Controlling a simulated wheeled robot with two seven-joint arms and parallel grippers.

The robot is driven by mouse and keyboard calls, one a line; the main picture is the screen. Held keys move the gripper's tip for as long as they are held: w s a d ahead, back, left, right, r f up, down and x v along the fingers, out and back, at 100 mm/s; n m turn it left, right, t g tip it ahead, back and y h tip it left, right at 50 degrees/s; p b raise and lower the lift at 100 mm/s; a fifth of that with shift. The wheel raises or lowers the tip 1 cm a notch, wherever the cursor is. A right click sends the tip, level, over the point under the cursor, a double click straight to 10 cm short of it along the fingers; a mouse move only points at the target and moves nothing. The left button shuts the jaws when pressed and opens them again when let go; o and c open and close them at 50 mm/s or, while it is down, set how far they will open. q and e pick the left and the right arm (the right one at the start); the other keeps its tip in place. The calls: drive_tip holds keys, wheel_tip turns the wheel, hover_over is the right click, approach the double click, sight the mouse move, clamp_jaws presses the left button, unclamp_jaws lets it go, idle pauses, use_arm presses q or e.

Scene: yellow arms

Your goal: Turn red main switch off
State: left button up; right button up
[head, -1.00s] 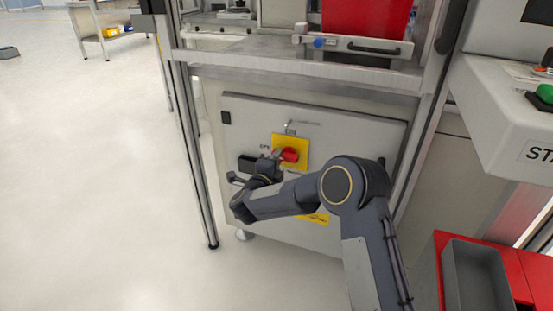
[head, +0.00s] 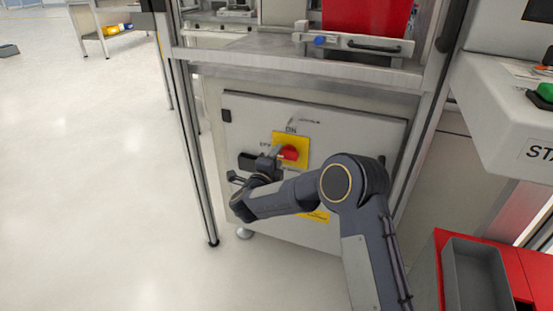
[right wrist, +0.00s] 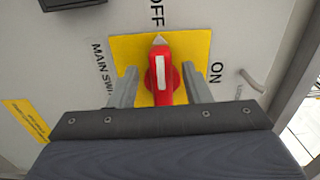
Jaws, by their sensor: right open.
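The red main switch (head: 290,153) sits on a yellow plate (head: 303,139) on the grey cabinet door. In the right wrist view, the red switch handle (right wrist: 162,82) has its pale tip directed at the word OFF, with ON off to the right. My right gripper (head: 273,158) is at the switch, coming from its left side in the head view. In the right wrist view, its open fingers (right wrist: 160,88) stand on either side of the handle, with visible gaps. My left gripper is not in view.
A dark handle (head: 246,161) is on the cabinet door (head: 360,140) left of the switch. A metal frame post (head: 190,150) stands at the left. A control box with a green button (head: 545,92) and a red stand with a grey bin (head: 475,280) are at the right.

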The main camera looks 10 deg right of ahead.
drive_tip(key=p+v, duration=0.1)
drive_tip(key=v, duration=0.6)
drive_tip(key=shift+s+a+p, duration=0.2)
drive_tip(key=shift+s+p, duration=0.05)
drive_tip(key=shift+p, duration=0.05)
